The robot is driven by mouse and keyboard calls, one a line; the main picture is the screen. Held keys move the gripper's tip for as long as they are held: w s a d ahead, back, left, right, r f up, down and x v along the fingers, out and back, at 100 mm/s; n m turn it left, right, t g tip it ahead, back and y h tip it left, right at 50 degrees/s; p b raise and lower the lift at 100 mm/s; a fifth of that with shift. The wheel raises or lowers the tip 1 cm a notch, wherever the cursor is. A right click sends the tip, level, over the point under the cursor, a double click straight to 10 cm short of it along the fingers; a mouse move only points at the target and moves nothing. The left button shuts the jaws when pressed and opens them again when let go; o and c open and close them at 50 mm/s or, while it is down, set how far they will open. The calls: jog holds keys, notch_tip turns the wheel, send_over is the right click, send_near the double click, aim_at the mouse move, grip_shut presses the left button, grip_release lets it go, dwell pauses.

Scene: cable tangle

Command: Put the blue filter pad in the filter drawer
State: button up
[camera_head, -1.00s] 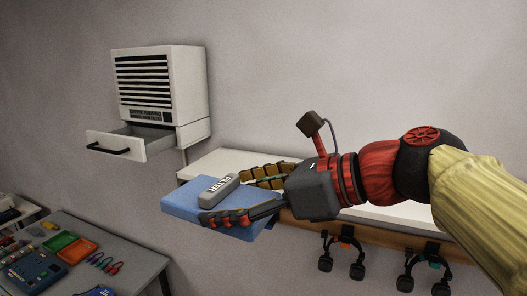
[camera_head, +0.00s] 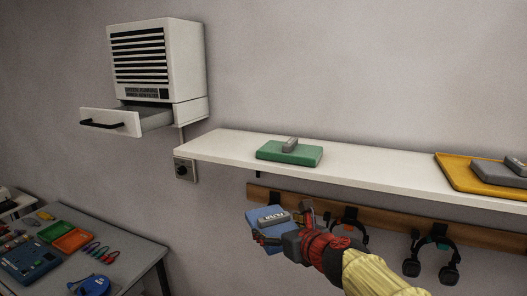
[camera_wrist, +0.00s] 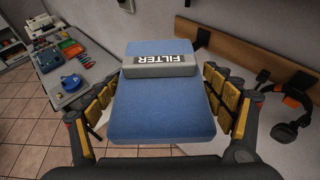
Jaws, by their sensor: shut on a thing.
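The blue filter pad (camera_head: 262,236), with a grey grip bar marked FILTER, is held in my gripper (camera_head: 268,226) below the shelf. In the wrist view the pad (camera_wrist: 162,112) fills the middle, with my gripper's fingers (camera_wrist: 163,105) shut on its two sides. The filter drawer (camera_head: 110,122) is pulled out of the white vented wall unit (camera_head: 158,60) at upper left. Its black handle faces left and its inside shows only in part. The pad is well to the right of the drawer and lower than it, apart from it.
A white shelf (camera_head: 225,148) carries a green pad (camera_head: 290,153) and a yellow tray (camera_head: 455,173) with a grey pad. Headphones (camera_head: 432,255) hang from a wooden rail (camera_head: 385,225) underneath. A grey worktable (camera_head: 130,250) with tools stands at lower left.

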jog(key=d+f+m+h+b, duration=0.2)
jog(key=d+f, duration=0.3)
jog(key=f, duration=0.6)
jog(key=w+d+f+m+h+b, duration=0.1)
jog(key=d+f+m+h+b, duration=0.2)
jog(key=f, duration=0.8)
jog(key=w+d+f+m+h+b, duration=0.1)
jog(key=d+f+m+h+b, duration=0.2)
jog(key=d+f, duration=0.4)
notch_tip(320, 180, down, 5)
jog(key=shift+w+f+t+h+b, duration=0.1)
jog(key=shift+w+t+h+b, duration=0.15)
jog(key=shift+h+b, duration=0.5)
